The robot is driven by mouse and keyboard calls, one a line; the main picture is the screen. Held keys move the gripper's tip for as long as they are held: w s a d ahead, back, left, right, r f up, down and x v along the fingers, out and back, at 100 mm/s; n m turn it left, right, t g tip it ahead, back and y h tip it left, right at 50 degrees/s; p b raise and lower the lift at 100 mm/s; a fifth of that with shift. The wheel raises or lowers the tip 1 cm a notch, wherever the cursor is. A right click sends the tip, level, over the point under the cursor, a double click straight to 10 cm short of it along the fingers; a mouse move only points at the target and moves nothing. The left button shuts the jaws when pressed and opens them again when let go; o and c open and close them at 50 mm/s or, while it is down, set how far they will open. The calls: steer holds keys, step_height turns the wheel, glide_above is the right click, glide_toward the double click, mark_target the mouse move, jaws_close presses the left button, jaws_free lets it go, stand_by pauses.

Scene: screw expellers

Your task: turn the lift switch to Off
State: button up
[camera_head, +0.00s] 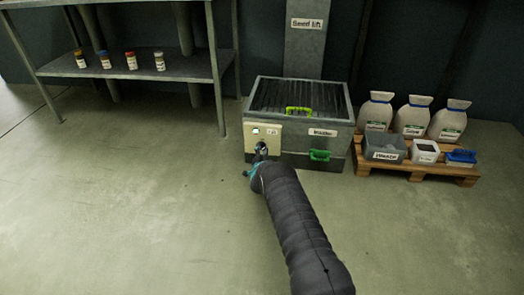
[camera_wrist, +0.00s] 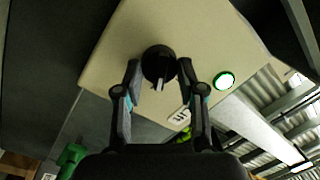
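The lift switch is a round black knob (camera_wrist: 158,62) with a pale pointer mark, on a cream panel (camera_wrist: 112,48). In the wrist view my gripper (camera_wrist: 159,66) has one finger on each side of the knob. The fingers are apart, with narrow gaps to the knob; contact is not clear. A green light (camera_wrist: 224,80) is lit on the panel to the right of the knob. In the head view the panel (camera_head: 276,132) is on the front left of a grey metal bin (camera_head: 325,158), and my gripper (camera_head: 261,150) is at its lower part, hiding the knob.
The bin has green handles (camera_head: 319,155) and stands below a grey lift column (camera_head: 306,50). To the right a wooden pallet (camera_head: 415,172) holds white sacks and small containers. A metal shelf (camera_head: 130,70) with several jars stands to the left. The floor in front is clear.

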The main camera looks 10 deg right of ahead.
steer(key=shift+c, duration=1.2)
steer(key=n+b, duration=0.1)
steer(key=n, duration=0.2)
steer(key=shift+b, duration=0.4)
steer(key=n, duration=0.4)
steer(key=shift+a+r+g, duration=0.1)
steer(key=shift+r+g, duration=0.1)
steer(key=shift+g, duration=0.2)
steer(key=shift+w+n+h, duration=0.1)
steer(key=shift+n+h, duration=0.2)
steer(key=shift+n, duration=1.8)
steer(key=o, duration=1.2)
steer(key=shift+c, duration=0.2)
